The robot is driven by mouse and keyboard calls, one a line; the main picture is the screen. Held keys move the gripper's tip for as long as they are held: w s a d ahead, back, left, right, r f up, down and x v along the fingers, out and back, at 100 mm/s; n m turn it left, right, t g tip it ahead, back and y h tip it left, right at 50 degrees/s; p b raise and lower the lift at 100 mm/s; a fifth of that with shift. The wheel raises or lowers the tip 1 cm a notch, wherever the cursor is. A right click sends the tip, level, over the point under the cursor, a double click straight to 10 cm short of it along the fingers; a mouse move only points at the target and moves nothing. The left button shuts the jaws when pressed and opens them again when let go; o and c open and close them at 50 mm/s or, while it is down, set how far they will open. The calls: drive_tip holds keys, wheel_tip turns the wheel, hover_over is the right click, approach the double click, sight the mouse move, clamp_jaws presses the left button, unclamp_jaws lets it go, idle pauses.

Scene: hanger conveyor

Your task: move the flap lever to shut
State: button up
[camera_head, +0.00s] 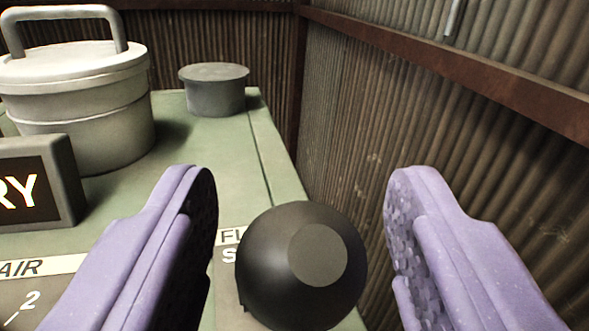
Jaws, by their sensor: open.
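The flap lever shows as a round black knob (275,262) with a flat grey-brown end, low in the middle of the picture. A white label (228,238) with black letters lies behind it, mostly covered by the knob; I can read only "FL" and an "S" below. My gripper (302,185) is open, its two purple fingers on either side of the knob. The left finger is close to the knob and the right finger has a wider gap. Neither finger clearly touches it. The lever's stem and its set position are hidden.
The knob is over a green cabinet top (190,190). A lidded pale canister (85,105) with a handle, a grey cap (214,92) and a dark lit sign (35,185) reading "RY" stand to the left. A corrugated wall (360,130) rises close on the right.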

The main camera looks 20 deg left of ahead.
drive_tip(key=shift+c, duration=0.4)
clamp_jaws()
drive_tip(key=shift+r, duration=0.1)
drive_tip(key=p, duration=0.2)
drive_tip(key=w+a+r+g+p, duration=0.1)
drive_tip(key=p, duration=0.2)
drive_tip(key=shift+w+r+h, duration=0.1)
drive_tip(key=shift+r+h, duration=0.15)
drive_tip(key=shift+h, duration=0.05)
drive_tip(key=w+a+f+n+g+h+p, duration=0.1)
drive_tip(key=w+a+g+h+p, duration=0.2)
drive_tip(key=p, duration=1.5)
drive_tip(key=shift+w+a+f+n+g, duration=0.25)
drive_tip(key=shift+w+a+g, duration=0.95)
drive_tip(key=shift+w+g, duration=0.75)
drive_tip(key=shift+w+t, duration=0.25)
drive_tip(key=shift+w, duration=0.05)
